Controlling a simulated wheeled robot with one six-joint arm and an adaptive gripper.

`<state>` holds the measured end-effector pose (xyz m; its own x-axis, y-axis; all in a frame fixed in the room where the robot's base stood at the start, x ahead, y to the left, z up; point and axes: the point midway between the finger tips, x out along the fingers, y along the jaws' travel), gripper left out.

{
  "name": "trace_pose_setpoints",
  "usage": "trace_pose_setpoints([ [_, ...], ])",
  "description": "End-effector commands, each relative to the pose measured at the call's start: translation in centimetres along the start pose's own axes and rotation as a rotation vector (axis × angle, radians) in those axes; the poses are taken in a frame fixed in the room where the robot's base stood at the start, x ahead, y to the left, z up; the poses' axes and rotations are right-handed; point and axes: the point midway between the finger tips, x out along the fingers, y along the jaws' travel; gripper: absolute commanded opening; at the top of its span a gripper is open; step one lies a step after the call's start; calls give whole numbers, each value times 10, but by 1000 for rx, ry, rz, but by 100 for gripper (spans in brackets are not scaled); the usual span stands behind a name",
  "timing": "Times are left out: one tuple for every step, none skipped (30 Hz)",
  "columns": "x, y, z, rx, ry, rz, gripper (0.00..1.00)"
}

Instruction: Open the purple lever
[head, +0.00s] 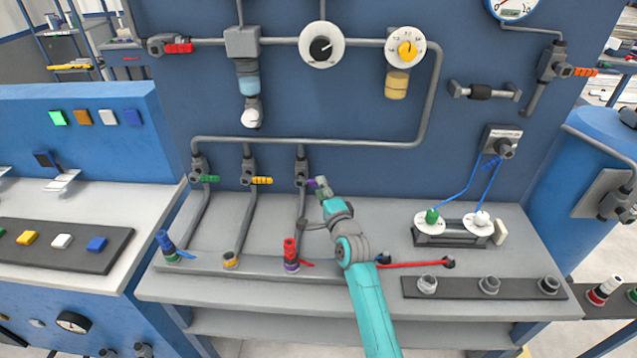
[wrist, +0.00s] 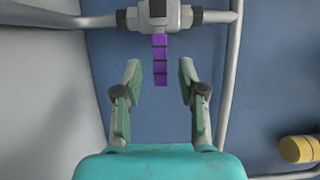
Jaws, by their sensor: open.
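The purple lever (head: 311,183) sticks out to the right from a grey valve (head: 301,172), the rightmost of three on the vertical pipes at the panel's foot. In the wrist view the purple lever (wrist: 160,60) is a ribbed bar pointing down from the valve at the top. My gripper (wrist: 159,80) is open, with one finger on each side of the lever's end and a gap on both sides. In the head view my gripper (head: 321,186) is close by the lever's right end and partly hides that spot.
A green lever (head: 209,179) and a yellow lever (head: 262,181) are on the valves to the left. Below on the bench are a red fitting (head: 290,249) and a red rod (head: 415,264). A stand with two dials (head: 453,238) is to the right.

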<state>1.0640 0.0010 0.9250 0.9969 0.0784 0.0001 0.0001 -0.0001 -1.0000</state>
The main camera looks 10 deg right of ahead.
Motion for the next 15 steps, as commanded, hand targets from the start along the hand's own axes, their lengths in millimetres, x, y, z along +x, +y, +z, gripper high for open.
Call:
trace_pose_setpoints([
  [8, -1, 0, 0, -1, 0, 41],
  [12, -1, 0, 0, -1, 0, 41],
  [16, 0, 0, 0, -1, 0, 41],
  [19, 0, 0, 0, -1, 1, 41],
  [22, 0, 0, 0, -1, 1, 41],
  [25, 0, 0, 0, -1, 0, 41],
  [27, 0, 0, 0, -1, 0, 41],
  [28, 0, 0, 0, -1, 0, 41],
  [30, 0, 0, 0, 0, 0, 41],
  [30, 0, 0, 0, 0, 0, 41],
  [31, 0, 0, 0, 0, 0, 41],
  [32, 0, 0, 0, 0, 0, 41],
  [32, 0, 0, 0, 0, 0, 41],
  [32, 0, 0, 0, 0, 0, 41],
  [32, 0, 0, 0, 0, 0, 41],
])
